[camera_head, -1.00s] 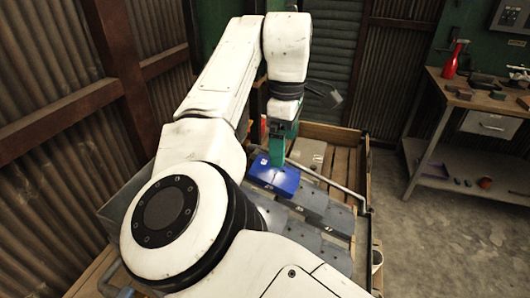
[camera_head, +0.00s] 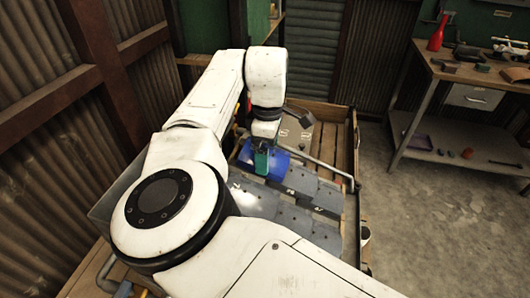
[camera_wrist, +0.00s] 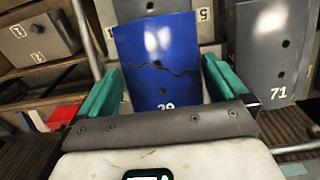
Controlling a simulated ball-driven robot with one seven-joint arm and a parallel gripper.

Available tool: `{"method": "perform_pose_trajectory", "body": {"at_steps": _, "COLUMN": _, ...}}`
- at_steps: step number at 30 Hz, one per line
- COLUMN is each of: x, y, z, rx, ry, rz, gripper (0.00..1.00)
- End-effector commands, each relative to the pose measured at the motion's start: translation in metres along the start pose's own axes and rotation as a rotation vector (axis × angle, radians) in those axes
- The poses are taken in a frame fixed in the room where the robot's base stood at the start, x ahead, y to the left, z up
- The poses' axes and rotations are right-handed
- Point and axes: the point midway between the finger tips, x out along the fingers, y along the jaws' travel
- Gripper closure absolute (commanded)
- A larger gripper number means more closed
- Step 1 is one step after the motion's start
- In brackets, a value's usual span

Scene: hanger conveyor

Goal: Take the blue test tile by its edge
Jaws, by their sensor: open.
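The blue test tile (camera_wrist: 157,50) fills the middle of the wrist view. It has a small hole, a jagged crack across it and a white number partly cut off at its lower edge. My gripper (camera_wrist: 163,66) is open, with one teal finger on each side of the tile. I cannot tell whether the fingers touch it. The tile's lower edge is hidden behind the gripper's grey palm. In the head view the blue tile (camera_head: 280,157) shows behind and beside my teal gripper (camera_head: 261,163), at the far end of the grey tiles.
Grey numbered tiles (camera_head: 300,179) hang in rows close by; one marked 71 (camera_wrist: 277,55) is right of the gripper. A metal rail (camera_head: 322,165) runs beside them. A wooden crate (camera_head: 330,112) stands behind. A workbench (camera_head: 425,65) is at right, with open floor between.

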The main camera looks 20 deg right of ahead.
Motion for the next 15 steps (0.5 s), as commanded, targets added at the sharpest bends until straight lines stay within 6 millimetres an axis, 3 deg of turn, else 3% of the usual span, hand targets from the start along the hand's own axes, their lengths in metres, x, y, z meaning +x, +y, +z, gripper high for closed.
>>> {"method": "perform_pose_trajectory", "body": {"at_steps": 4, "x": 0.0114, "y": -0.0002, "z": 0.0001, "rx": 0.000, "ry": 0.000, "rz": 0.000, "gripper": 0.00}}
{"method": "perform_pose_trajectory", "body": {"at_steps": 11, "x": 0.0131, "y": -0.0001, "z": 0.0002, "rx": 0.000, "ry": 0.000, "rz": 0.000, "gripper": 0.00}}
{"method": "perform_pose_trajectory", "body": {"at_steps": 15, "x": 0.0129, "y": -0.0001, "z": 0.0002, "rx": 0.000, "ry": 0.000, "rz": 0.000, "gripper": 0.13}}
